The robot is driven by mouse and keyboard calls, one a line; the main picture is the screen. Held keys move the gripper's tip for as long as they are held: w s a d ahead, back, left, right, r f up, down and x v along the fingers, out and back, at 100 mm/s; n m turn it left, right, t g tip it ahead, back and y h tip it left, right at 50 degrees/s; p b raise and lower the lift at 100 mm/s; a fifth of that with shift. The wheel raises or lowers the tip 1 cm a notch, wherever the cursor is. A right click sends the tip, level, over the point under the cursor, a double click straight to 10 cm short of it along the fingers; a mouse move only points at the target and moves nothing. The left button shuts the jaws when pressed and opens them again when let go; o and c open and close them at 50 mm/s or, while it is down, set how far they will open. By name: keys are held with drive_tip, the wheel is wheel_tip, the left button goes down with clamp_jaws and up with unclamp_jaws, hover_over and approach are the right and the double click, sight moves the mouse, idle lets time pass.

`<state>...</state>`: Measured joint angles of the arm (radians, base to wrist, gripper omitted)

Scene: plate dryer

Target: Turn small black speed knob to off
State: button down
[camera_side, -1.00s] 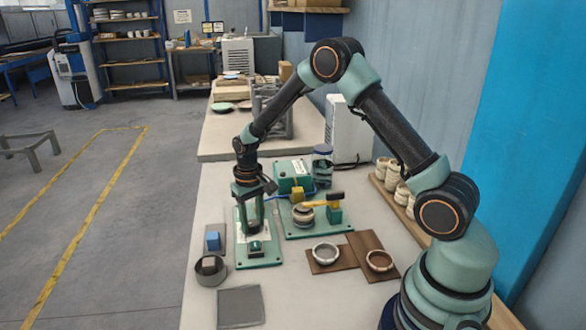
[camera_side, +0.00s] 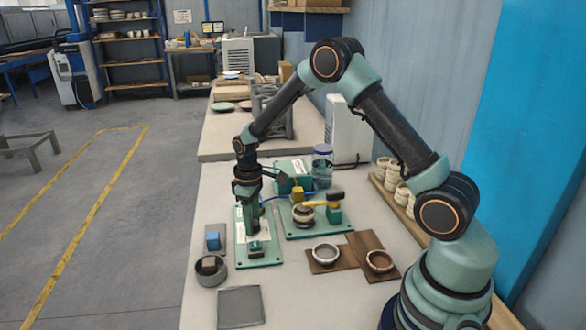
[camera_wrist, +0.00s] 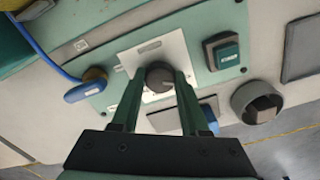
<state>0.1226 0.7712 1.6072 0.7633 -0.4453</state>
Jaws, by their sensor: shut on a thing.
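The small black speed knob (camera_wrist: 159,76) sits on a white plate (camera_wrist: 150,50) on the green panel (camera_wrist: 110,42). My gripper (camera_wrist: 159,84) is shut on the knob, with a fingertip at each side of it in the wrist view. In the side view my gripper (camera_side: 254,222) points straight down over the panel (camera_side: 262,258) and hides the knob. The knob's pointer and the plate's markings are too small to read.
A green rocker switch (camera_wrist: 226,54) stands on the same panel. A grey round bin (camera_side: 211,275), a grey mat (camera_side: 240,306) and two bowls on brown boards (camera_side: 360,240) lie around.

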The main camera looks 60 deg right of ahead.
idle(0.3)
drive_tip(key=shift+c, duration=2)
unclamp_jaws()
drive_tip(key=shift+r, duration=0.1)
wheel_tip(320, 180, up, 12)
